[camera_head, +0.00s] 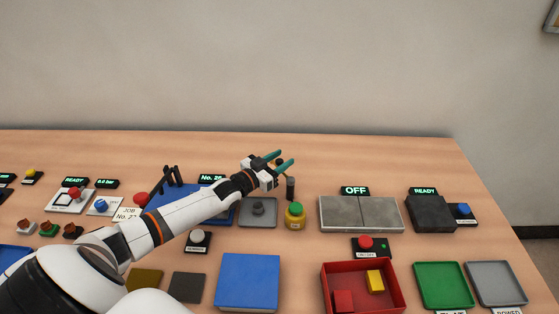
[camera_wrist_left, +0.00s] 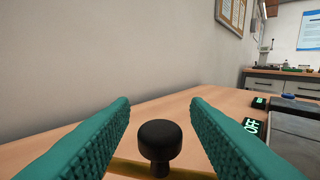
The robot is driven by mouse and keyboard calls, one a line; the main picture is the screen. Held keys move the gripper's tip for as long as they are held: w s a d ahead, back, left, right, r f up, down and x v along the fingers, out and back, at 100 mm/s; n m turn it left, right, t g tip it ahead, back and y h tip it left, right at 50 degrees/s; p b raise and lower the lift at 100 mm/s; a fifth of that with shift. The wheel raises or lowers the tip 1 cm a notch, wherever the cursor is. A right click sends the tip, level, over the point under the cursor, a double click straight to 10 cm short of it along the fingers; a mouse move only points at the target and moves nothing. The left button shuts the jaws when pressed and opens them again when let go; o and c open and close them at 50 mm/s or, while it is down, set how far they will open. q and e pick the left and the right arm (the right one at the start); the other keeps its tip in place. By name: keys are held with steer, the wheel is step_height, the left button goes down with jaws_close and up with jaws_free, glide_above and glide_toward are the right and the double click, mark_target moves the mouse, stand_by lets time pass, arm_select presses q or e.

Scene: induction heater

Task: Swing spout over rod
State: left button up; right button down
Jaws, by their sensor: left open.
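My left gripper (camera_head: 281,160) is open, its two green fingers reaching to the right above the back of the table. In the left wrist view, a black round knob (camera_wrist_left: 159,135) on a brass-coloured bar (camera_wrist_left: 128,168) stands between the open fingers (camera_wrist_left: 160,112), with a gap on both sides. The bar looks like the spout, but I cannot be sure. In the head view the gripper mostly hides it. A short dark upright post (camera_head: 290,189) stands just below the fingers, behind a yellow pot with a green top (camera_head: 295,216). I cannot tell which thing is the rod.
A grey tray (camera_head: 246,222) with a small dark grey piece is left of the pot. Grey plates (camera_head: 360,214) with an OFF display (camera_head: 355,190) are to the right. A red bin (camera_head: 330,295), a blue block (camera_head: 248,281) and a green tray (camera_head: 443,284) lie in front.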

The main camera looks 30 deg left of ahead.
arm_select(q)
jaws_close()
steer(key=shift+s, duration=0.1)
